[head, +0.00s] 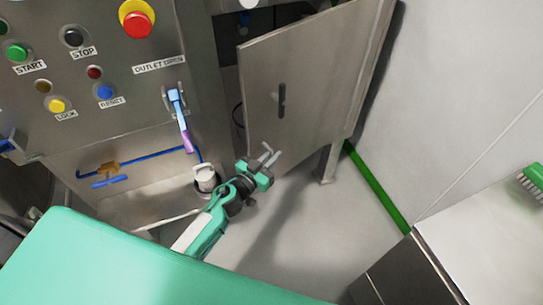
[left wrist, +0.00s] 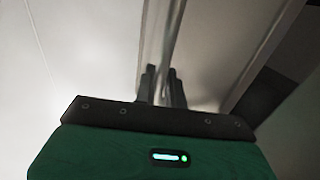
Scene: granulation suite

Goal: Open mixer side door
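The mixer side door (head: 305,75) is a flat steel panel with a dark handle (head: 282,100). It stands ajar in the head view, with a dark gap along its left edge. My left gripper (head: 270,154) is near the door's lower edge, its fingers pointing up toward the panel. The fingers are a little apart. In the left wrist view, the two dark fingers (left wrist: 162,86) show a narrow gap, with a long pale edge running up behind them. I cannot tell whether they touch the door. My right gripper is out of view.
A green brush (head: 535,178) lies on a steel-sided bench (head: 490,240) at right. Floor between door and bench is clear.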

